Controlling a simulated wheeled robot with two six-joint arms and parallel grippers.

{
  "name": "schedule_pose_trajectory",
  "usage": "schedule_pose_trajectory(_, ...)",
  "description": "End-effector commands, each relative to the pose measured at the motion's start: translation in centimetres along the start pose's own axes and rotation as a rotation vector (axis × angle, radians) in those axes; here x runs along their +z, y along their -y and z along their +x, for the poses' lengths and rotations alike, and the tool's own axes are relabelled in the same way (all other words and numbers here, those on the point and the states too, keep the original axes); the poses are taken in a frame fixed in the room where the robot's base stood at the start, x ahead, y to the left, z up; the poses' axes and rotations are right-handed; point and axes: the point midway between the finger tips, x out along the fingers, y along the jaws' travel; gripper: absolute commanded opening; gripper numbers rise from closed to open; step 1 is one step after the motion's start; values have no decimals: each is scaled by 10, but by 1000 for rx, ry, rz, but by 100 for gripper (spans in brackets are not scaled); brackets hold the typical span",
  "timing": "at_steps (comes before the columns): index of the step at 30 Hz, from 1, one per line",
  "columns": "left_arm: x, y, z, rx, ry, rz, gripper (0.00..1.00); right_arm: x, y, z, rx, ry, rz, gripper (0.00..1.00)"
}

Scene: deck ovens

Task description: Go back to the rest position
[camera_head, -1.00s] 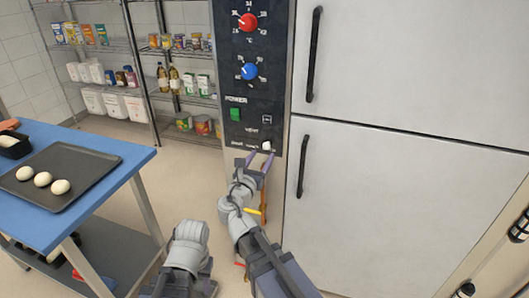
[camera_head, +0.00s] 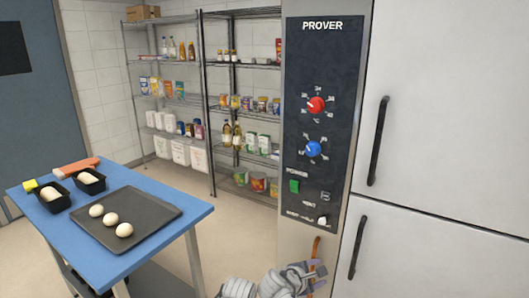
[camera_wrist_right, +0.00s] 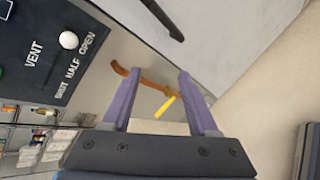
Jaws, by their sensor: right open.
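My right gripper (camera_head: 312,272) is low in the head view, below the prover's control panel (camera_head: 316,120). In the right wrist view its two purple fingers (camera_wrist_right: 159,76) are apart, with nothing held between them. The white vent knob (camera_head: 322,220) is on the panel above the gripper, and it also shows in the right wrist view (camera_wrist_right: 68,40), clear of the fingers. An orange-brown strap (camera_wrist_right: 150,82) with a yellow tag (camera_wrist_right: 166,106) shows beyond the finger gap. A grey arm part of mine is at the bottom edge. My left gripper is not in view.
A blue table (camera_head: 160,258) at the left holds a dark tray (camera_head: 160,212) with several dough balls, and two loaf tins (camera_head: 90,188). Wire shelves (camera_head: 245,65) stand behind. The white prover doors (camera_head: 450,120) are shut at the right. Open floor lies between table and prover.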

Motion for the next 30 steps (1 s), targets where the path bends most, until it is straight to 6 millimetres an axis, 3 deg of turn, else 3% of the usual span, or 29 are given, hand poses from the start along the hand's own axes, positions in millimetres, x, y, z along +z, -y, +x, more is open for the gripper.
schedule_pose_trajectory(1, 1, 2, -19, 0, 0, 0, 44, -1, 13, -14, -109, -50, 155, 60)
schedule_pose_trajectory(6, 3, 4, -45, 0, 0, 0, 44, -32, 70, -59, -514, -128, 615, 60)
schedule_pose_trajectory(12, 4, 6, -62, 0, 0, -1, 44, -55, 106, -117, -877, -92, 907, 60)
schedule_pose_trajectory(15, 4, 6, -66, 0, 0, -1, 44, -60, 114, -134, -974, -66, 969, 60)
schedule_pose_trajectory(19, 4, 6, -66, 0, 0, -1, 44, -63, 118, -143, -1022, -51, 999, 60)
schedule_pose_trajectory(30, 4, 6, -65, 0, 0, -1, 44, -64, 119, -142, -1023, -52, 1000, 60)
